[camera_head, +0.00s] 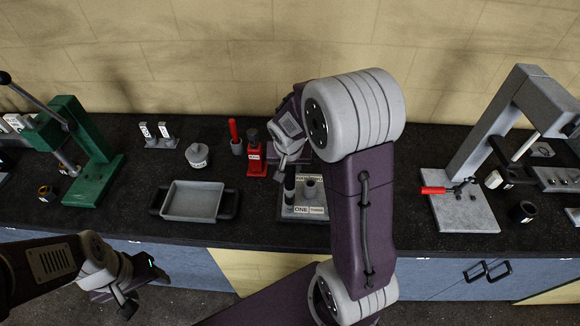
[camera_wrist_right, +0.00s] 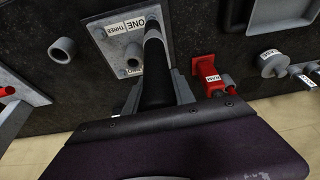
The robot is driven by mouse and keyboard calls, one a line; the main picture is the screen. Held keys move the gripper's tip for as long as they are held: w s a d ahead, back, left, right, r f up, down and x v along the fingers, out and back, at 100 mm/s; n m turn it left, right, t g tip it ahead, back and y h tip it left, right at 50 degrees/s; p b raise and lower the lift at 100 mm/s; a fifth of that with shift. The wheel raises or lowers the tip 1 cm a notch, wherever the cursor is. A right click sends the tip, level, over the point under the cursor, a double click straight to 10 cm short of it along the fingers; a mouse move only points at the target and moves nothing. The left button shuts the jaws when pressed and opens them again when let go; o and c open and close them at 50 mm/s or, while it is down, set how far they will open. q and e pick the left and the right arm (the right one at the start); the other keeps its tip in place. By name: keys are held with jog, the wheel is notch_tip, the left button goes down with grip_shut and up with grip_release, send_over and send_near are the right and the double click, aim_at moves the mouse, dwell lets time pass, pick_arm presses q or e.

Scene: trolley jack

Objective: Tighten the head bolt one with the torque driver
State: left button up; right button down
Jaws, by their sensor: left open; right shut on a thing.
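The dark torque driver (camera_head: 289,188) stands roughly upright over the left part of the grey head plate (camera_head: 318,214). My right gripper (camera_head: 283,158) is shut on the driver's shaft. In the right wrist view the black driver (camera_wrist_right: 155,62) runs between the grey fingers and reaches the plate (camera_wrist_right: 104,42) beside the labels ONE and THREE. The head of bolt one is hidden under the driver, so I cannot tell whether the tip is seated. Grey round posts (camera_head: 310,188) stand on the plate. My left gripper (camera_head: 122,290) is open and empty, low in front of the bench.
A red block (camera_head: 256,160) and a grey cup with a red-handled tool (camera_head: 236,140) stand left of the plate. A grey tray (camera_head: 192,201) lies further left, near a green press (camera_head: 92,165). A grey press frame (camera_head: 465,205) stands at the right.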

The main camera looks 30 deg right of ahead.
notch_tip(320, 180, down, 2)
jog(key=shift+w+a+b, duration=0.1)
jog(key=shift+b, duration=0.6)
notch_tip(320, 180, down, 2)
jog(key=shift+f+b, duration=0.1)
jog(key=shift+b, duration=1)
jog(key=shift+f+b, duration=0.3)
jog(key=shift+b, duration=0.15)
jog(key=shift+f+b, duration=0.2)
jog(key=shift+b, duration=0.25)
dwell(1.0)
